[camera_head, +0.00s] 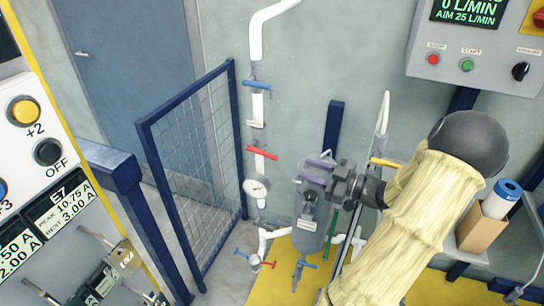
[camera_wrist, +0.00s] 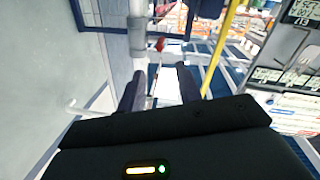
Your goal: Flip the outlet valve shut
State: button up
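Several lever valves show on the pipework in the head view, and their labels are too small to read, so I cannot tell which is the outlet valve. A blue lever (camera_head: 257,84) and a red lever (camera_head: 262,154) lie crosswise on the vertical white pipe. A yellow lever (camera_head: 386,162) is on the right pipe. Low down are a red-and-blue valve (camera_head: 262,263) and a blue lever (camera_head: 305,264). My gripper (camera_head: 314,171) is in front of the grey canister's top, right of the red lever. Its fingers (camera_wrist: 158,88) are apart and empty in the wrist view.
A round gauge (camera_head: 256,187) sits below the red lever. A blue mesh gate (camera_head: 195,170) stands left of the pipes. The grey canister (camera_head: 309,230) is below my gripper. A control box (camera_head: 480,60) hangs upper right.

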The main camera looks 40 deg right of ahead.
aim_at(271, 155)
jog(key=x, duration=1.2)
jog(key=shift+w+a, duration=0.2)
jog(key=shift+w, duration=0.1)
jog(key=shift+c, duration=0.4)
jog(key=shift+f, duration=0.1)
grip_shut()
